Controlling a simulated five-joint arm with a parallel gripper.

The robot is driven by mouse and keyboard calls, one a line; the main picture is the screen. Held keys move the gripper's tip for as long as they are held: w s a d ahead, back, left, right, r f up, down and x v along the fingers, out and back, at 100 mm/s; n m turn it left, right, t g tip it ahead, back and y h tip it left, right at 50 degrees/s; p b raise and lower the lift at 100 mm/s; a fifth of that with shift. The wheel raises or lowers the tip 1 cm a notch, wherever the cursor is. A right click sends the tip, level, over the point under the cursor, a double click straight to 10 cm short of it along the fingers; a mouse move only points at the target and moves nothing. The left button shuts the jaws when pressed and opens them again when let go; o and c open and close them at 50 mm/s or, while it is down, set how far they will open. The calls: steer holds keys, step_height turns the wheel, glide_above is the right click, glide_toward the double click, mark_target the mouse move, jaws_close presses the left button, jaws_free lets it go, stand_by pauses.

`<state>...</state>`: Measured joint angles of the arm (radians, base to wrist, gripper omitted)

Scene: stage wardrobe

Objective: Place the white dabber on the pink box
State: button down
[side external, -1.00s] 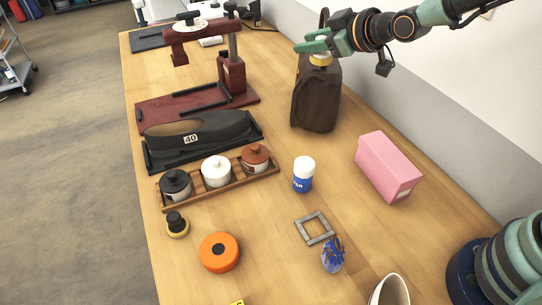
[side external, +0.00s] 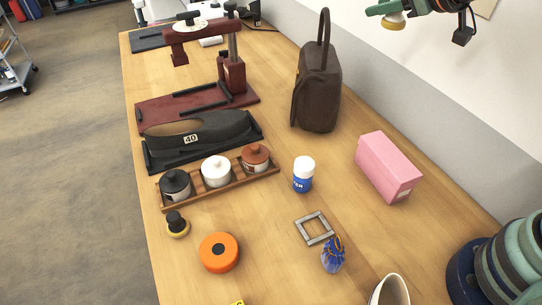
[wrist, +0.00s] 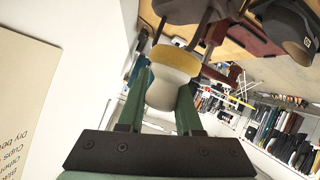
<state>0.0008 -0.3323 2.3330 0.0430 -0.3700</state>
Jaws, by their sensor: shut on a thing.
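My gripper (side external: 383,10) is high at the top edge of the side view, partly cut off, above and well clear of the pink box (side external: 388,167). It is shut on the white dabber (side external: 393,22), whose yellow pad hangs below the fingers in the side view. In the wrist view my gripper (wrist: 163,86) has the white handle of the dabber (wrist: 172,92) between its green fingers, with the yellow pad beyond the tips. The pink box lies on the right of the wooden table near the wall. Its top is bare.
A dark brown bag (side external: 318,90) with a tall handle stands behind the box. A blue-and-white bottle (side external: 303,175) and a grey square frame (side external: 314,228) are to its left. A rack of jars (side external: 236,182), a black dabber (side external: 176,224) and an orange tin (side external: 219,252) are farther left.

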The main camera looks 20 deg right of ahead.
steer(key=n+y, duration=0.3)
steer(key=y, duration=0.1)
glide_above(282, 145)
step_height(282, 145, down, 11)
steer(key=shift+g, duration=0.4)
step_height(282, 145, down, 16)
steer(key=shift+r, duration=0.15)
steer(key=shift+f, duration=2.2)
steer(key=shift+f, duration=0.15)
steer(key=c, duration=0.6)
jaws_free()
